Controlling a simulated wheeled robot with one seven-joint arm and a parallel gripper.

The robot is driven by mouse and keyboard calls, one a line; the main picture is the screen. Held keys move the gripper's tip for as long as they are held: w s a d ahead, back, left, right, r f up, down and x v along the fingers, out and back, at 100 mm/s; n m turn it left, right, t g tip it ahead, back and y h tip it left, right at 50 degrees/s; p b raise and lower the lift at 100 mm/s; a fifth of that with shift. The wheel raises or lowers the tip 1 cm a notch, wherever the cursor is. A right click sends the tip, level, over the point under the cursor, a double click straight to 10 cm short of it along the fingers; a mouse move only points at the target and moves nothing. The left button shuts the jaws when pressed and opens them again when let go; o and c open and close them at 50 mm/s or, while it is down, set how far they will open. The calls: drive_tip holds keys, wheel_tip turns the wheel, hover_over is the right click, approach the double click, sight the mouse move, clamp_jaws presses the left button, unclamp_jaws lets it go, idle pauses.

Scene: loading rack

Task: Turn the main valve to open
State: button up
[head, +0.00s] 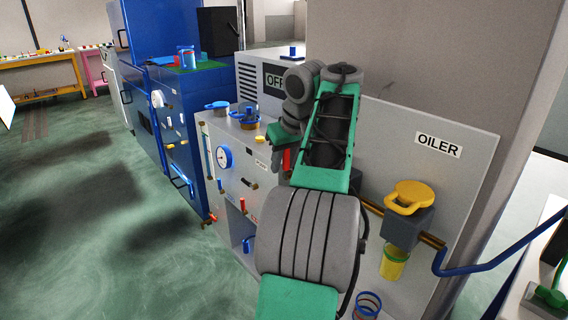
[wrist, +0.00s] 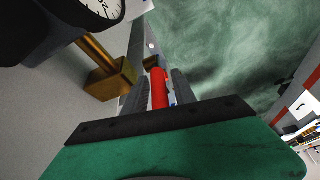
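In the wrist view, a red handle (wrist: 159,88) shows between the two grey fingers of my gripper (wrist: 160,82). The fingers stand apart, with narrow gaps beside the handle, so the gripper looks open. I cannot tell whether either finger touches it. A red part (head: 286,159) also shows in the head view beside my gripper's green body (head: 284,136), partly hidden by my arm; it may be the same handle. No readable label marks the main valve. A brass fitting (wrist: 112,80) on a pipe lies left of the fingers.
A gauge (wrist: 98,8) is close at the wrist view's top left. Green floor (head: 130,270) is open at left.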

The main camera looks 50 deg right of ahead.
clamp_jaws()
